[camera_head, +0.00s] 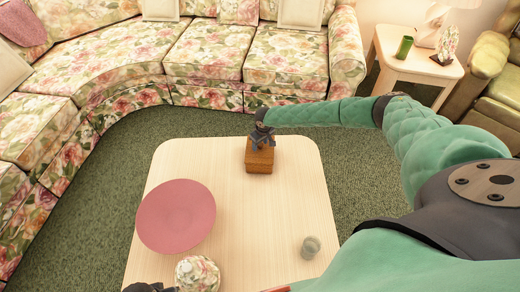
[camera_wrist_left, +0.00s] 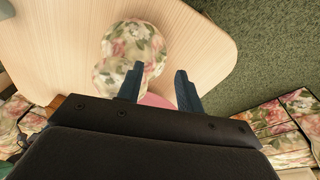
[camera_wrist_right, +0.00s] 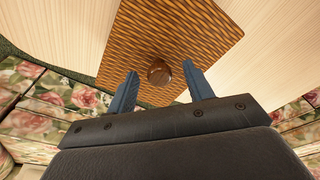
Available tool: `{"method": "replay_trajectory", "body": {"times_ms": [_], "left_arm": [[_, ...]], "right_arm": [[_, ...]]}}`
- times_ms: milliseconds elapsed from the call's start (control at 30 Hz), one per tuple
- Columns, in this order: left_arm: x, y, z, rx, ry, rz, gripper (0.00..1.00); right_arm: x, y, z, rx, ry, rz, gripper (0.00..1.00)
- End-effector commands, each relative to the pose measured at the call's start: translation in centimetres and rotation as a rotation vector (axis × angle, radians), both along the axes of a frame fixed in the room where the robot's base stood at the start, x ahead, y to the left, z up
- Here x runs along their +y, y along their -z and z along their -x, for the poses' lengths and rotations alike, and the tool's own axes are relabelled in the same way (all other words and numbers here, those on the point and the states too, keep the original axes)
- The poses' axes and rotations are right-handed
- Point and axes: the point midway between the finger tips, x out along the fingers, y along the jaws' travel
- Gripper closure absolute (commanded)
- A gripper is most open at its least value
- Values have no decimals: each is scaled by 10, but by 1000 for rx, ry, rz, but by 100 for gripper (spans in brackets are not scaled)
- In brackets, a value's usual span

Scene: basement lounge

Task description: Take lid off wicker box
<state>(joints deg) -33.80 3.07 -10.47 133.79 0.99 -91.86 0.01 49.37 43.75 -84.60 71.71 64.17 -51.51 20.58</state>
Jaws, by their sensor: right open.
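The wicker box (camera_head: 259,163) stands at the far end of the pale wooden table. Its woven brown lid (camera_wrist_right: 165,35) fills the middle of the right wrist view, with a round wooden knob (camera_wrist_right: 159,73) on it. My right gripper (camera_head: 262,140) is over the box, pointing down. In the right wrist view its fingers (camera_wrist_right: 160,72) are apart, with the knob showing between their tips; I cannot tell if either touches it. My left gripper (camera_wrist_left: 157,76) is open and empty near a floral rounded object (camera_wrist_left: 137,40); it barely shows at the head view's bottom edge.
A round pink plate (camera_head: 176,216) lies on the table (camera_head: 262,215) left of centre. The floral object (camera_head: 197,274) stands at the near edge, and a small grey object (camera_head: 310,247) at the near right. A floral sofa (camera_head: 205,50) stands behind. The table's middle is clear.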

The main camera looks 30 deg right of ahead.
Motion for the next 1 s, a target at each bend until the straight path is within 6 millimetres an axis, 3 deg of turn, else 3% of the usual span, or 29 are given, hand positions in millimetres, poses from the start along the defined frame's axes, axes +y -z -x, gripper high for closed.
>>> {"method": "replay_trajectory", "body": {"times_ms": [233,500,900,1000], "left_arm": [[0,1,0,-1,0,1,64],[-1,1,0,-1,-1,2,64],[-1,0,1,3,0,2,64],[1,-19,7,-4,0,3,64]], "right_arm": [[0,1,0,0,0,0,48],[0,1,0,0,0,1,99],[-1,-6,0,0,0,0,100],[-2,-19,0,-2,0,0,100]]}}
